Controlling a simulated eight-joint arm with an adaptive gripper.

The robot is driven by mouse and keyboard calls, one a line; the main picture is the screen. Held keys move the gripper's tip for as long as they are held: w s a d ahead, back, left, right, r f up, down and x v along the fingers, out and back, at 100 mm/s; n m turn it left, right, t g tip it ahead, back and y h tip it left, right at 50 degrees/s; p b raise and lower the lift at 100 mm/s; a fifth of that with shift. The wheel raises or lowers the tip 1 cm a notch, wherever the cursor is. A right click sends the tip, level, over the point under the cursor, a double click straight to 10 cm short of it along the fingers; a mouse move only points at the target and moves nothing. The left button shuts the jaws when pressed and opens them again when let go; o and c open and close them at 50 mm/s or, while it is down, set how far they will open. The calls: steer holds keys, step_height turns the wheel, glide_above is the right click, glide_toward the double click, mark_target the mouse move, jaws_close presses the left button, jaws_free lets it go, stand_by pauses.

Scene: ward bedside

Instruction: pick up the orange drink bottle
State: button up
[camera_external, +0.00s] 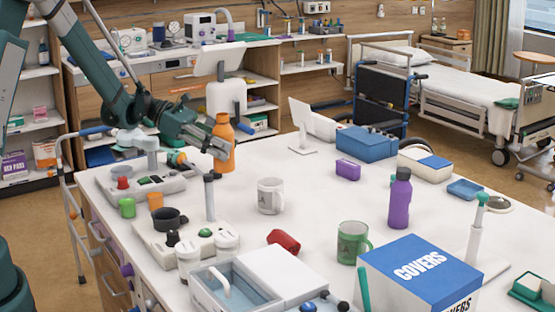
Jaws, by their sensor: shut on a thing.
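The orange drink bottle (224,152) stands upright near the far left part of the white table (322,185), or just above it; I cannot tell whether its base touches the top. My gripper (222,146) comes in from the left and is shut on the bottle around its upper middle. The fingers hide part of the bottle's left side. Its cap and lower body show clear.
A panel with a red button (123,183) and cups is close below my arm. The table's middle is fairly clear.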

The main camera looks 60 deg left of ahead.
steer(key=shift+r, duration=0.6)
steer(key=shift+r, duration=0.1)
steer(key=shift+w, duration=0.1)
stand_by(0.5)
